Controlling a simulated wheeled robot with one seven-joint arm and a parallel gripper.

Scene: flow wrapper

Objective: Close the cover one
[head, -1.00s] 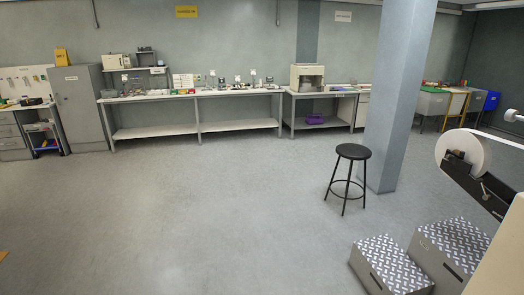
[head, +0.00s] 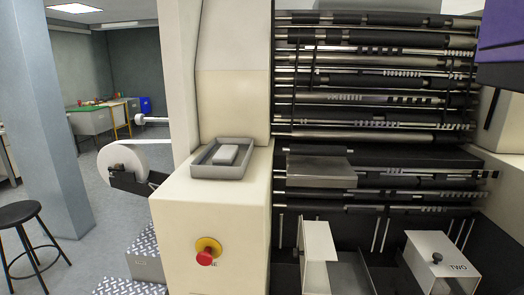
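The flow wrapper (head: 228,100) fills the middle and right of the head view. A light box-like cover (head: 319,242) stands upright at the lower middle, with a dark open bay beside it on its right; no label is readable on it, so I cannot tell for sure that it is cover one. A second cover, marked TWO (head: 455,262), with a dark knob, lies lower right and looks lowered. My gripper is not in view.
A red emergency knob (head: 204,257) sits on the cabinet front. A grey tray (head: 203,171) with a light block rests on the cabinet. Rollers fill the back. A stool (head: 18,214) and a pillar (head: 52,110) stand left. A dark purple-sided part hangs top right.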

